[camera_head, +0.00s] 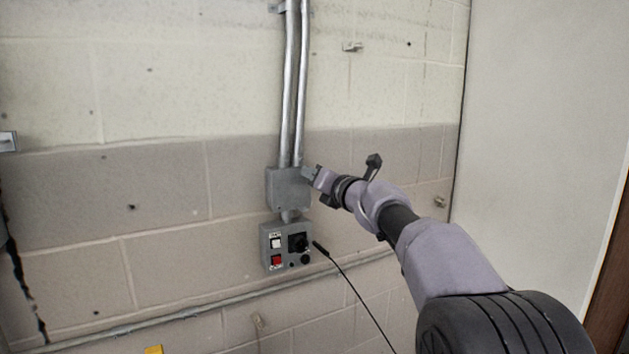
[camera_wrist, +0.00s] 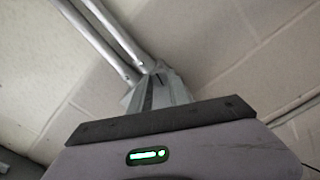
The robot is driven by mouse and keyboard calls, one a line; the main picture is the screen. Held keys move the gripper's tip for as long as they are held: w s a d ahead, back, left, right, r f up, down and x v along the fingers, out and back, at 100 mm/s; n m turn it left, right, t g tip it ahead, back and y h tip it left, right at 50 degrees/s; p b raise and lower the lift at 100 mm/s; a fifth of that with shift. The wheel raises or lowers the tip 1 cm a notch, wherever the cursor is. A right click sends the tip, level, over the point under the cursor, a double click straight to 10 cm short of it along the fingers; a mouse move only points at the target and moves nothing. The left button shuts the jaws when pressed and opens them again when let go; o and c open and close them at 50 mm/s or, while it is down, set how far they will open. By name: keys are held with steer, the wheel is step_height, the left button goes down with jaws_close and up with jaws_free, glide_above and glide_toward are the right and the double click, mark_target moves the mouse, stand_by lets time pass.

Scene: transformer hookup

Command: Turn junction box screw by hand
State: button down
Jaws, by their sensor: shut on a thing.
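The grey junction box (camera_head: 287,190) is fixed to the block wall below two metal conduits. My gripper (camera_head: 308,173) is at the box's upper right corner, reaching in from the right. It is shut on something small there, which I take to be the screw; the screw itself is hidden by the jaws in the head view. In the wrist view, my gripper (camera_wrist: 160,90) points toward the box, with the conduits behind it. The jaw tips and the box's face are hard to make out there.
A control box (camera_head: 286,247) with a white button, a red button and a black knob hangs just below. Two conduits (camera_head: 293,90) rise above the junction box. A thin black cable (camera_head: 350,283) hangs at the right. A pale panel (camera_head: 545,120) stands far right.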

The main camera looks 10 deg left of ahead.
steer(key=shift+n, duration=0.5)
steer(key=c, duration=1.2)
jaws_free()
steer(key=b+v, duration=0.1)
steer(key=v, duration=1.6)
steer(key=shift+s+d, duration=0.15)
steer(key=shift+d, duration=0.05)
